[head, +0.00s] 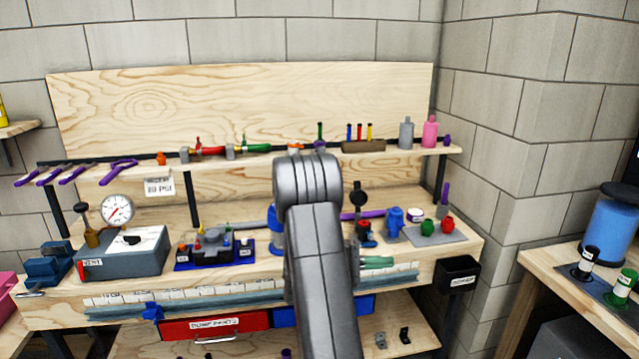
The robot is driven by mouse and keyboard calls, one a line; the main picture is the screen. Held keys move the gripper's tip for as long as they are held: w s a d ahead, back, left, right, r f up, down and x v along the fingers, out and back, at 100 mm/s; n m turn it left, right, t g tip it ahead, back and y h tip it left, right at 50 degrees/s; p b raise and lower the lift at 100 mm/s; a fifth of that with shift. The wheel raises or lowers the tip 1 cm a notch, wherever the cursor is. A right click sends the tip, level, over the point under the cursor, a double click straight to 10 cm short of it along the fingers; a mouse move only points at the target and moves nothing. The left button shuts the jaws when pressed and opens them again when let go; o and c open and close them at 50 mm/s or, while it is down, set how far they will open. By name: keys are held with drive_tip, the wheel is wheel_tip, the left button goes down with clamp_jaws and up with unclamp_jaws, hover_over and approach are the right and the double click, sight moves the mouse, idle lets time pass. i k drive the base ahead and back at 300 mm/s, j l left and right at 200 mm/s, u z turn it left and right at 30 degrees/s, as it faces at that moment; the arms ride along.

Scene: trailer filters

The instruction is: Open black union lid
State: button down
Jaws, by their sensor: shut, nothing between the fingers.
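I cannot tell for sure which thing is the black union lid. A black box with a white label (457,272) is at the bench's front right. My arm rises through the middle of the head view and bends away toward the bench. My gripper is hidden behind it, so its fingers do not show.
The wooden workbench (75,305) carries a gauge box (122,255), a blue tray of fittings (215,248), and red, green and blue parts. A shelf (270,160) with tools runs above it.

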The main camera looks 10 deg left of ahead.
sight(358, 197)
drive_tip(key=u, duration=0.5)
drive_tip(key=i+u, duration=0.1)
drive_tip(key=u, duration=0.35)
drive_tip(key=i+u, duration=0.1)
drive_tip(key=u, duration=0.9)
drive_tip(key=i+u, duration=0.1)
drive_tip(key=u, duration=0.35)
drive_tip(key=l+u, duration=0.15)
drive_tip(key=u, duration=0.85)
drive_tip(key=l+u, duration=0.3)
drive_tip(key=l, duration=0.65)
drive_tip(key=l+z, duration=0.4)
drive_tip(key=i+l+z, duration=0.15)
drive_tip(key=z, duration=0.75)
drive_tip(key=i+l+z, duration=0.1)
drive_tip(key=z, duration=0.85)
drive_tip(key=i+z, duration=0.1)
drive_tip(key=z, duration=0.85)
drive_tip(key=i+z, duration=0.1)
drive_tip(key=z, duration=0.4)
